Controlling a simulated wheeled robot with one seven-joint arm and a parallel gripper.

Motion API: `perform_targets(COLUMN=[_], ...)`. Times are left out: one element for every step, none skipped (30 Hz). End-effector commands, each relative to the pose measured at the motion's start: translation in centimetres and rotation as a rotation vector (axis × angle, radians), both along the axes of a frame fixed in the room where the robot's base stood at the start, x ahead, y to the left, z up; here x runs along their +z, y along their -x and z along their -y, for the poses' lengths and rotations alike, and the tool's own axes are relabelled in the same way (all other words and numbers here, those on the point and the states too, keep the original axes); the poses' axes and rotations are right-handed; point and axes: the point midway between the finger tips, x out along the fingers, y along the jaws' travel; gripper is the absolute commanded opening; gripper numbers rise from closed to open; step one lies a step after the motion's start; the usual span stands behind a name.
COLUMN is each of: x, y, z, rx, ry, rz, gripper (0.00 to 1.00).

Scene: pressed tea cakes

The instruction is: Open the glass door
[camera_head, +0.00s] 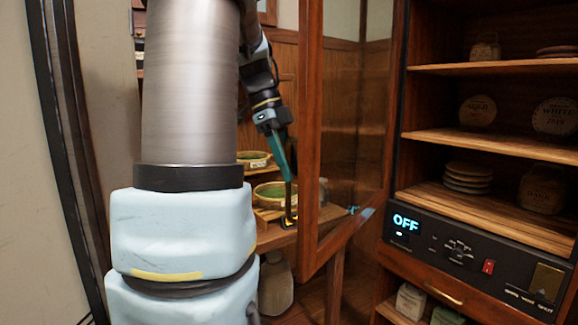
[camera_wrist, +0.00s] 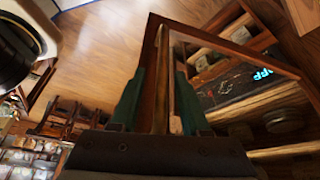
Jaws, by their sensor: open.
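The glass door (camera_head: 312,130) has a wooden frame around a clear pane and stands swung out from the cabinet (camera_head: 398,150), whose shelves show open at right. In the wrist view, the door's wooden frame edge (camera_wrist: 150,85) runs up between the two teal fingers of my gripper (camera_wrist: 160,75). The fingers are apart, one on each side of the wood; I cannot tell whether they touch it. In the head view my gripper (camera_head: 288,190) is just left of the door's near edge, pointing down. The handle cannot be made out clearly.
Tea cakes stand on the cabinet shelves (camera_head: 482,112), above a control panel (camera_head: 470,262) reading OFF. A wall is at far left.

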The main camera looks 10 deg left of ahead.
Motion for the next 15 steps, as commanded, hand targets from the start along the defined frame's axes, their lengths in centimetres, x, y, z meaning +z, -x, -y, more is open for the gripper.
perform_targets(x=[0.0, 0.0, 0.1, 0.1, 0.2, 0.5, 0.8, 1.1, 1.7, 2.2, 2.7, 3.4, 4.0, 4.6, 5.3], y=[0.0, 0.0, 0.0, 0.0, -0.1, -0.1, -0.2, -0.3, -0.3, -0.4, -0.4, -0.6, -0.7, -0.7, -0.8], z=[0.0, 0.0, 0.0, 0.0, -0.1, -0.2, -0.3, -0.5, -0.7, -0.9, -1.1, -1.4, -1.6, -1.9, -2.2], rx=[-0.001, -0.001, -0.001, -0.001, 0.0, 0.0, 0.0, 0.001, 0.002, 0.002, 0.002, 0.001, 0.001, 0.001, 0.002], ry=[0.0, 0.0, 0.0, 0.0, 0.001, 0.001, 0.001, 0.0, 0.0, 0.0, 0.0, 0.0, 0.0, 0.0, -0.001], rz=[0.0, 0.0, 0.001, 0.001, 0.002, 0.002, 0.003, 0.004, 0.005, 0.005, 0.006, 0.006, 0.005, 0.006, 0.006], gripper=[0.46, 0.46, 0.46, 0.46, 0.46, 0.46, 0.46, 0.46, 0.46, 0.46, 0.46, 0.46, 0.46, 0.46, 0.46])
